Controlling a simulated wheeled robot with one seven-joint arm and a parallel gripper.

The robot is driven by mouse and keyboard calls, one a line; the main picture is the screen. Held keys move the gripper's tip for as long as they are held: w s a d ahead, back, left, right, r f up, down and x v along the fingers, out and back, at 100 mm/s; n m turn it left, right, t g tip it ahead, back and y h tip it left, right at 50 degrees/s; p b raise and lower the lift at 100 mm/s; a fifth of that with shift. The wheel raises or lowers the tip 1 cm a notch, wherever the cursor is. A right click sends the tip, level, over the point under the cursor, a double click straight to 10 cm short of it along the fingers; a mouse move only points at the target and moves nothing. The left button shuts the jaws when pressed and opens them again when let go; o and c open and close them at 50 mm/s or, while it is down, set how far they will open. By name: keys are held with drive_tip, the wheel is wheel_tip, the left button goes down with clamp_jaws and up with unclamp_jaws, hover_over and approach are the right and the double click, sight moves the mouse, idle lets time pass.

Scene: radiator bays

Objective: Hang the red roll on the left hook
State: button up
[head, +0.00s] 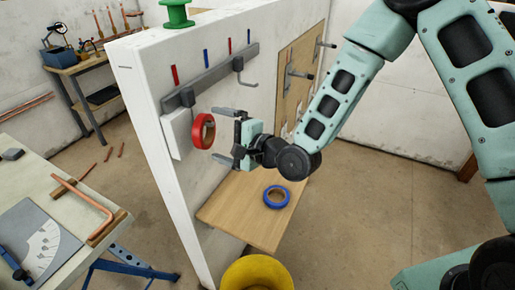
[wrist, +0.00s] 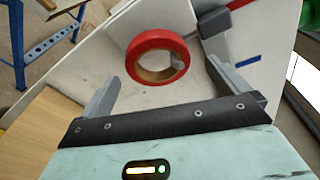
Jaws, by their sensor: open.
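The red roll (head: 209,120) hangs upright at the left end of the grey hook rail (head: 215,76), in front of a white plate on the panel. In the wrist view a grey piece, apparently the left hook (wrist: 178,61), shows inside the ring of the red roll (wrist: 133,62). In the head view that hook is mostly hidden. My gripper (head: 214,133) is open just to the right of the roll, fingers apart. In the wrist view the roll lies ahead of and between the spread fingertips (wrist: 161,72), and neither finger visibly touches it.
The right hook (head: 247,83) on the rail is empty. A blue roll (head: 277,197) lies on the wooden shelf (head: 233,211) below. A yellow bucket (head: 258,274) stands under it. A green spool (head: 177,12) sits on top of the panel. A workbench (head: 40,170) stands at left.

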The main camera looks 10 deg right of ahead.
drive_tip(key=shift+p+v, duration=4.45)
drive_tip(key=shift+v, duration=2.6)
drive_tip(key=s+a+f+n+g+h+b, duration=0.2)
drive_tip(key=s+f+n+g+h+b, duration=0.2)
drive_tip(key=f+n+g+h+b, duration=0.55)
drive_tip(key=s+d+r+n+g+h+b, duration=0.1)
drive_tip(key=s+d+r+n+b, duration=0.1)
drive_tip(key=s+n, duration=0.3)
drive_tip(key=s+d+r+n+g+h+b, duration=0.1)
drive_tip(key=s+r+n, duration=0.4)
drive_tip(key=s, duration=0.6)
drive_tip(key=shift+d+r+b, duration=0.25)
drive_tip(key=shift+d+b, duration=0.25)
drive_tip(key=shift+b, duration=0.5)
